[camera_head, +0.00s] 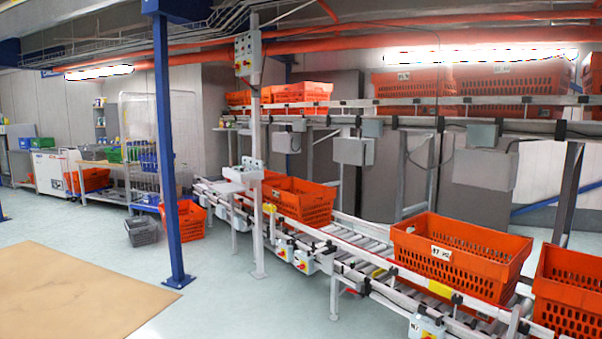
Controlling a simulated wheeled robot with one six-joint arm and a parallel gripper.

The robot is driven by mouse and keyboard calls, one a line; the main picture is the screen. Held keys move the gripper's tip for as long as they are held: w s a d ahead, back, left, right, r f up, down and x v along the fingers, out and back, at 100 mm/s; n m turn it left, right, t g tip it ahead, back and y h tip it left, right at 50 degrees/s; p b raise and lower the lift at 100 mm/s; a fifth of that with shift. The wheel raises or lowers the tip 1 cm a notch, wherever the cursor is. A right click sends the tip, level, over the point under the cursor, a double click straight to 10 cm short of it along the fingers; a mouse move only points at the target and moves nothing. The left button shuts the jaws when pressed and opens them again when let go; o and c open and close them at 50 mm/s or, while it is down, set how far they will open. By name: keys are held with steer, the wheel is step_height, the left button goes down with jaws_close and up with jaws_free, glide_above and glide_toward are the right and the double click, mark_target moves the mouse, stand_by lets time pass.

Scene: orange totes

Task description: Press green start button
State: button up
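A grey control box (243,54) with several small buttons is fixed high on a light grey post (257,150) left of centre. The buttons are too small to tell which one is green. Small switch boxes with red and yellow knobs sit along the conveyor's near side, one at left (283,248), one beside it (304,262) and one at the front (426,327). No green button can be made out on them. My gripper is not in view.
A roller conveyor (350,240) carries orange totes, one nearer (455,255) and others behind. A blue post (165,140) stands on the left. The floor (215,300) before the conveyor is clear.

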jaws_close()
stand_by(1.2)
